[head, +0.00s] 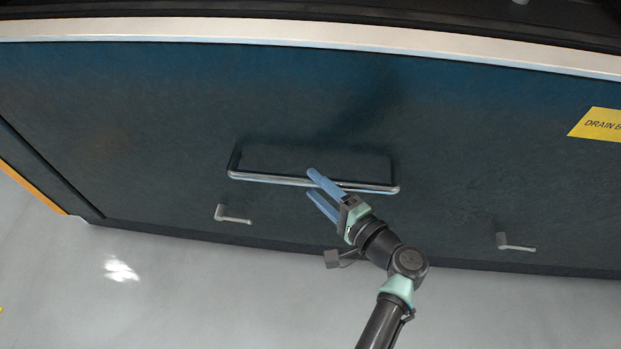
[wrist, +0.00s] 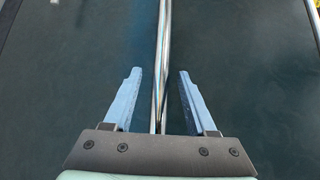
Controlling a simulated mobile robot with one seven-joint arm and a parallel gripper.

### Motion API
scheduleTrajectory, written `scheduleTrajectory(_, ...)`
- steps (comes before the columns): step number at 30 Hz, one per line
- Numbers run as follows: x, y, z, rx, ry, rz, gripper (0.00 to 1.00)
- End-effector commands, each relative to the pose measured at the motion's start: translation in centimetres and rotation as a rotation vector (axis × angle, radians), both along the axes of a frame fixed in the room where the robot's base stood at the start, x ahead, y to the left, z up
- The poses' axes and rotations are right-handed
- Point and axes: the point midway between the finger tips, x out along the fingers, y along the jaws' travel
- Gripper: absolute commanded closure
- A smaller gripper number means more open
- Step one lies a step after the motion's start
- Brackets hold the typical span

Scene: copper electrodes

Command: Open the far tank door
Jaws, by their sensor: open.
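The tank door (head: 150,130) is a large dark blue-green panel filling most of the head view; it looks shut. A long metal bar handle (head: 270,179) is fixed across its middle. My gripper (head: 316,183) is open at the handle, one blue finger above the bar and the other below it. In the wrist view the handle (wrist: 163,60) runs between the two spread fingers (wrist: 158,95), with a gap on both sides. The door surface (wrist: 70,60) lies behind the bar. Whether the fingertips touch the door is unclear.
Two small grey levers, one at left (head: 233,217) and one at right (head: 516,244), sit low on the panel. A yellow label (head: 597,124) is at the right. A pale rim (head: 300,34) runs along the top. Grey floor (head: 200,290) is clear below.

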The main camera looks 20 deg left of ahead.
Motion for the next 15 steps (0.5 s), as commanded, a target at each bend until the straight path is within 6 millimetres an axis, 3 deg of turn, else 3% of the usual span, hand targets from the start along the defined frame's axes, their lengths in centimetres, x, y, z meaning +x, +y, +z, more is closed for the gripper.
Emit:
scheduleTrajectory(9, -3.3, -6.3, 1.1, -0.002, 0.002, -0.005, 0.43)
scheduleTrajectory(15, -4.5, -8.4, 1.3, -0.001, 0.003, -0.003, 0.43)
